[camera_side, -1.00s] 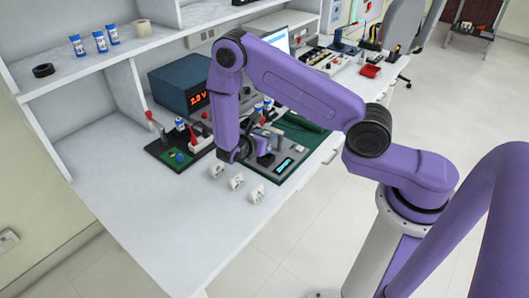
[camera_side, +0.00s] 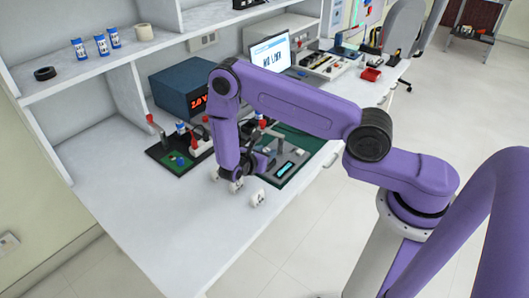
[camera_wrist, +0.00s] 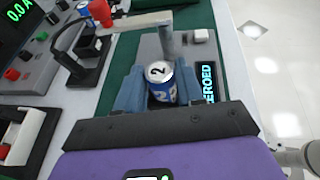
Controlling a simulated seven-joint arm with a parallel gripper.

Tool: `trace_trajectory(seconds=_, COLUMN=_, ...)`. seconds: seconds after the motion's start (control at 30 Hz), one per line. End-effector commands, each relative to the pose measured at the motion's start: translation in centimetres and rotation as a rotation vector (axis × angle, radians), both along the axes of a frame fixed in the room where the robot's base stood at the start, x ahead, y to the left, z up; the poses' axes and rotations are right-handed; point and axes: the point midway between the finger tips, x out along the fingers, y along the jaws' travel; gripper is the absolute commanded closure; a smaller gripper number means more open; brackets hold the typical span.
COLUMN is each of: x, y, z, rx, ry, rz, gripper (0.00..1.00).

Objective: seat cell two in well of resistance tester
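Cell two (camera_wrist: 161,86), a blue and silver can with a "2" on its top and side, stands between the blue fingers of my gripper (camera_wrist: 161,92) in the wrist view. The fingers appear closed on its two sides. The grey resistance tester (camera_wrist: 150,48) lies beyond and beside the cell, with a lit display (camera_wrist: 207,84) reading "ZEROED". In the side view the tester display (camera_side: 284,169) shows to the right of my gripper (camera_side: 262,163). The well is hidden by the cell and fingers, so I cannot tell whether the cell touches it.
A grey post with a bar (camera_wrist: 168,38) rises just beyond the cell. Another blue cell (camera_wrist: 100,12) sits near a black stand. A blue meter (camera_side: 180,88) is behind. The bench's front left is clear.

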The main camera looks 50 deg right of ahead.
Motion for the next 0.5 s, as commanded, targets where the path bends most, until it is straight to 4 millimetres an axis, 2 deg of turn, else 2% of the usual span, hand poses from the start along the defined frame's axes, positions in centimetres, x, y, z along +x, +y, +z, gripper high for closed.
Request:
trace_trajectory(seconds=0.07, x=0.00, y=0.00, z=0.03, rx=0.000, ry=0.000, rz=0.000, gripper=0.42)
trace_trajectory(seconds=0.43, x=0.02, y=0.03, z=0.41, rx=0.000, ry=-0.001, rz=0.000, gripper=0.42)
trace_trajectory(seconds=0.5, x=-0.04, y=0.81, z=0.65, rx=0.000, ry=-0.002, rz=0.002, gripper=0.42)
